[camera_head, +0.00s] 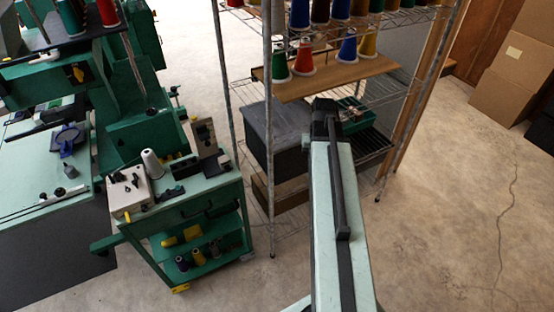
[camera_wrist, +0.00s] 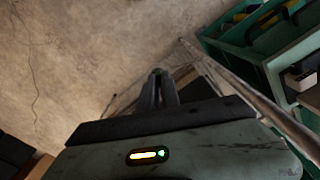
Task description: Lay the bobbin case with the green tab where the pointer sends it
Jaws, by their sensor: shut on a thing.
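My gripper (camera_wrist: 165,90) shows in the wrist view as two dark fingers close together. In the head view my arm reaches up toward the wire shelf rack (camera_head: 268,130), and the fingertips are hidden behind the arm's end. A green tray (camera_head: 356,120) with small metallic items stands on the rack just right of my arm's end.
A green cart (camera_head: 190,208) with a cream box (camera_head: 130,192) and a white thread cone (camera_head: 152,163) stands left of the rack. Thread cones line the wooden shelf (camera_head: 340,76). A green machine and table are at far left. Cardboard boxes (camera_head: 515,80) stand far right.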

